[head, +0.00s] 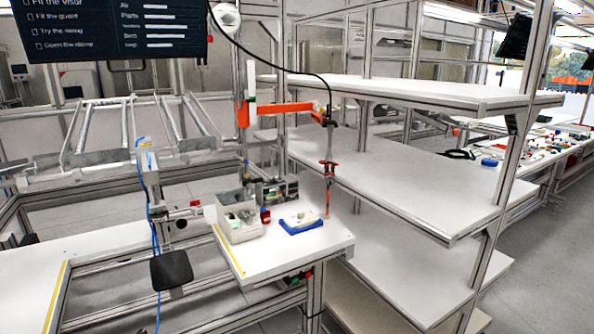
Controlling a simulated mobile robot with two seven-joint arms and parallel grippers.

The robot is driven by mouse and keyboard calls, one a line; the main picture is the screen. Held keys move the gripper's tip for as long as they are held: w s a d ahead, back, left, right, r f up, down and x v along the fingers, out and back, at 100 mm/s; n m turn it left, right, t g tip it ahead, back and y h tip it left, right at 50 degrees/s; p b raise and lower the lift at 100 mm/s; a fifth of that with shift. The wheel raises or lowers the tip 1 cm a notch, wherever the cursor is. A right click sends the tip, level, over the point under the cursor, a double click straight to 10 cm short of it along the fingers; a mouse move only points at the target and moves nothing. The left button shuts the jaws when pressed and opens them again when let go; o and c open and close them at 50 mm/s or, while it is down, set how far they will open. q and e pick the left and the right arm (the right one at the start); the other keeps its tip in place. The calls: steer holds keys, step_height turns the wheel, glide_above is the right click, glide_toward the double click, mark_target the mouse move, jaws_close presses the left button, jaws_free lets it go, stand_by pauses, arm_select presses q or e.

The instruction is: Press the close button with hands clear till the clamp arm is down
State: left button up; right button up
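No gripper of mine shows in the head view. A small pair of red and green buttons (300,277) sits under the front edge of the white bench (268,257). They are too small to tell which one is the close button. I cannot make out a clamp arm clearly, nor whether one is up or down. No helmet shell is clearly recognisable.
On the bench are a grey bin (238,218) with parts and a blue tray (301,224). An orange arm (283,109) with a hanging tool stands above. White shelves (400,165) fill the right. A dark screen (115,28) hangs at top left.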

arm_select(q)
jaws_close()
steer(key=shift+w+d+r, duration=0.1)
steer(key=shift+w+r, duration=0.05)
steer(key=shift+d, duration=0.1)
stand_by(1.1)
